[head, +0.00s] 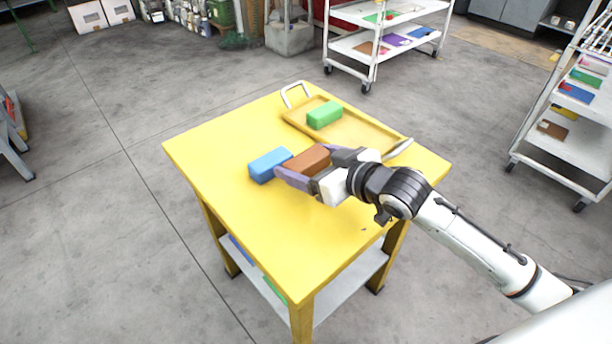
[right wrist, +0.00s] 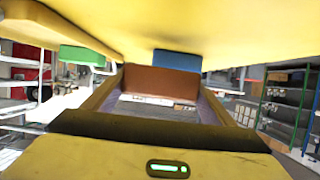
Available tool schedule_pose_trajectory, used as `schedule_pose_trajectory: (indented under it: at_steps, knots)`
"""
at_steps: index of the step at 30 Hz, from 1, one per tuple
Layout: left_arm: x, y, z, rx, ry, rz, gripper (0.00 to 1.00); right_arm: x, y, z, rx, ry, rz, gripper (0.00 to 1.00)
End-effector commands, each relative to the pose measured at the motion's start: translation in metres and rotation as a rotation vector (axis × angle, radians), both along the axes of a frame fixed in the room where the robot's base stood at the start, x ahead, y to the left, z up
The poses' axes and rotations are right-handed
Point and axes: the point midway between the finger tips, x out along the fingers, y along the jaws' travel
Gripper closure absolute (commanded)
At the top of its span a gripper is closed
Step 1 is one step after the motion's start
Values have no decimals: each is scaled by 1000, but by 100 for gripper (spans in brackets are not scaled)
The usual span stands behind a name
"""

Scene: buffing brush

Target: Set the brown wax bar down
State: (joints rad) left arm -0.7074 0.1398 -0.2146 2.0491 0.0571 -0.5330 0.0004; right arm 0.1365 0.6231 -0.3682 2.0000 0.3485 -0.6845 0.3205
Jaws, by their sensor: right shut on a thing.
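The brown wax bar (head: 309,158) is held between the fingers of my right gripper (head: 303,161), low over the yellow table (head: 215,150). I cannot tell whether its underside touches the tabletop. In the right wrist view the brown bar (right wrist: 160,81) fills the space between the two fingers, and the gripper is shut on it. A blue bar (head: 268,165) lies on the table just left of the brown one; any gap between them is too small to tell. My left gripper is not in view.
A yellow tray (head: 360,131) with a white handle at each end lies at the table's back right, holding a green bar (head: 325,115). The table's left and front areas are clear. White shelf carts (head: 350,45) stand behind and to the right.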

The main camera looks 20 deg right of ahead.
Motion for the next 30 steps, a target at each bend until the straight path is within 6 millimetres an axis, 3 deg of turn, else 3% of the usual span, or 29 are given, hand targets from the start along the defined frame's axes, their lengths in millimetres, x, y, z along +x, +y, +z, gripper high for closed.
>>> schedule_pose_trajectory:
  at_steps: [1,6,20,21,23,30]
  knots:
    - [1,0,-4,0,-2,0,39,0,0,-13,1,3,-1,48]
    - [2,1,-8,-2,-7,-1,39,0,0,-36,1,0,0,48]
    - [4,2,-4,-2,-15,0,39,0,0,-43,0,0,0,48]
    - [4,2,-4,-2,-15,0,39,0,0,-43,0,1,0,15]
    - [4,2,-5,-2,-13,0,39,0,0,-43,0,1,0,5]
    - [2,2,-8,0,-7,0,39,0,0,-42,0,1,0,3]
